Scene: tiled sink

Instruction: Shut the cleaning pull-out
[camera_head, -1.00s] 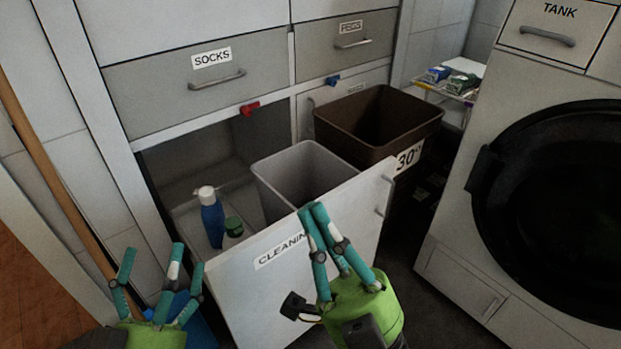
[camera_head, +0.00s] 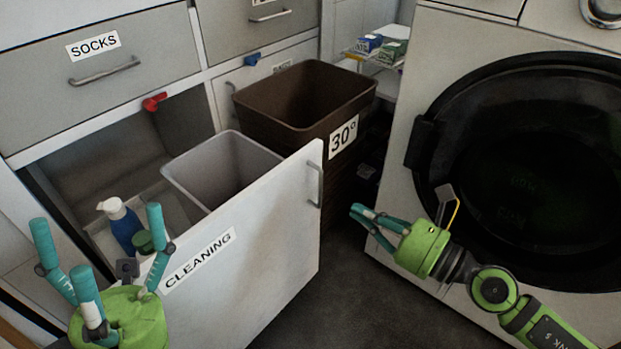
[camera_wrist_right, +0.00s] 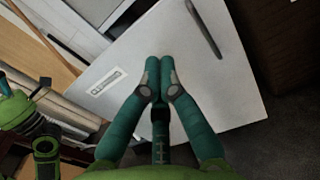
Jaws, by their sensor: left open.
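The cleaning pull-out (camera_head: 262,262) stands out from the cabinet in the head view, its white front labelled CLEANING and its bar handle (camera_head: 315,184) near the upper right edge. It holds a grey bin (camera_head: 183,178) and a blue bottle (camera_head: 122,226) with a white top. My left gripper (camera_head: 97,235) is open at the lower left, in front of the panel's left end. My right gripper (camera_head: 355,211) is shut and empty, right of the panel and apart from it, fingers pointing left. The panel also shows beyond its closed fingers in the right wrist view (camera_wrist_right: 215,85).
A brown bin (camera_head: 270,128) marked 30° stands behind the pull-out's right end. The washing machine (camera_head: 400,190) with a dark round door is on the right. A red catch (camera_head: 154,102) sits below the SOCKS drawer (camera_head: 150,60). Dark floor (camera_head: 340,285) is clear between pull-out and machine.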

